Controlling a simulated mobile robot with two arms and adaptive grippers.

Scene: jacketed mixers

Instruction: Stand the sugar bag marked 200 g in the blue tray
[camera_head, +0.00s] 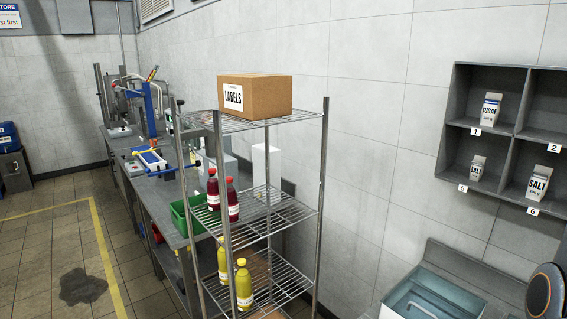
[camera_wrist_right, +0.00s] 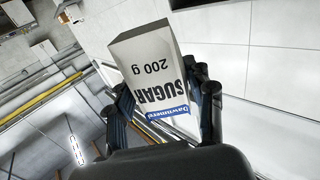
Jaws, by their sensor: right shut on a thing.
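My right gripper (camera_wrist_right: 165,100) shows in the right wrist view, shut on a white sugar bag (camera_wrist_right: 150,65). The bag's print reads SUGAR and 200 g, and appears upside down in this view. The fingers hold it from both sides. In the head view, neither gripper nor the held bag shows. My left gripper is not in view.
A wire rack (camera_head: 262,212) holds a LABELS box (camera_head: 262,97), red bottles and yellow bottles. It partly hides the long bench and a green bin (camera_head: 187,214). Right, a numbered wall shelf (camera_head: 512,80) holds another sugar carton (camera_head: 490,109) and salt cartons. A sink (camera_head: 430,300) is below.

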